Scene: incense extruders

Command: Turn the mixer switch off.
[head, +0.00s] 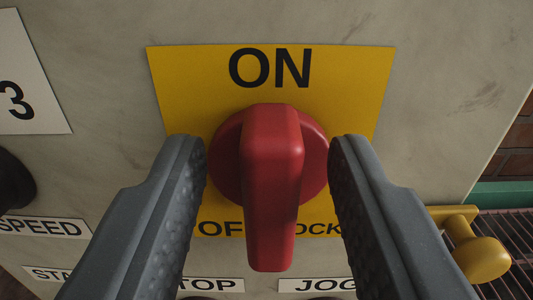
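The red rotary switch (271,165) sits on a yellow plate (200,85) marked "ON" at the top and, partly hidden, what reads like "OFF" and "LOCK" at the bottom. Its handle stands vertical in the picture, with a broad end just below "ON" and a long end reaching down past the plate's lower edge. My gripper (268,165) is open, with one grey finger on each side of the switch. Its fingertips are beside the round red base, and gaps show between the fingers and the handle. The fingers hide parts of the plate's lower corners.
The plate is on a grey, scuffed panel (440,100). Labels "SPEED" (45,227), "JOG" (318,285) and a partly hidden "STOP" (212,285) lie around it. A black knob (12,180) is at the left. A yellow knobbed part (480,255) sticks out at the lower right.

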